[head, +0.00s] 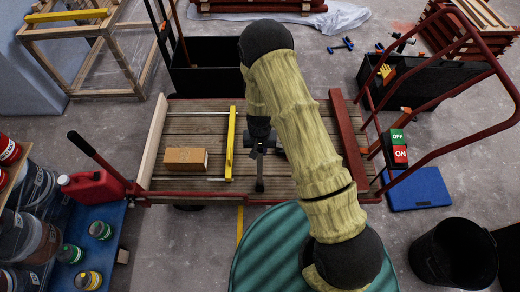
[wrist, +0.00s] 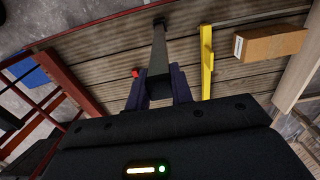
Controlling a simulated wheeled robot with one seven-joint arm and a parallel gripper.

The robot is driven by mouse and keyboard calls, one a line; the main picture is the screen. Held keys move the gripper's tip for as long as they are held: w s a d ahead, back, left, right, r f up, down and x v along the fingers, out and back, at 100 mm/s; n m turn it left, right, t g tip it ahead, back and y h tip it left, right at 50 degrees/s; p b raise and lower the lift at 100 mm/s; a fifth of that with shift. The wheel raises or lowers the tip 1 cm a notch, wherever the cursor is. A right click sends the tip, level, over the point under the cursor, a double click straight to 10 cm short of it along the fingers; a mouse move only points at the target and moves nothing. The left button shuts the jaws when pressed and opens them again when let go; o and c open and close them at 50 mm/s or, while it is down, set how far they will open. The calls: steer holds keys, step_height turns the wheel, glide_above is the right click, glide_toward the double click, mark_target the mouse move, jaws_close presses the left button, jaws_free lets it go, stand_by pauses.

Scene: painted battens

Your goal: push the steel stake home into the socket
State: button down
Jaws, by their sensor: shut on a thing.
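The steel stake (wrist: 158,48) is a dark grey bar in the wrist view, held between the two dark fingers of my gripper (wrist: 160,82). It reaches away from the fingers toward the red edge of the plank deck (wrist: 105,60). In the head view my gripper (head: 261,144) is over the middle of the deck (head: 205,195), with the stake (head: 260,174) showing below it toward the near edge. The far end of the stake is near that edge; I cannot tell whether it touches anything. I cannot make out the socket.
A yellow batten (head: 231,143) and a cardboard box (head: 186,159) are left of my gripper on the deck. A cream board (head: 153,143) and a red beam (head: 347,135) flank the deck. Red rails (head: 440,135) rise at right. Paint cans (head: 100,230) stand at left.

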steer(key=shift+f+b, duration=0.7)
steer(key=shift+f, duration=0.4)
steer(key=c, duration=1.1)
jaws_free()
steer(key=shift+c, duration=0.2)
steer(key=shift+r, duration=0.1)
step_height(320, 180, up, 17)
steer(key=p, duration=0.1)
steer(key=shift+p, duration=0.3)
steer(key=shift+w+r, duration=0.1)
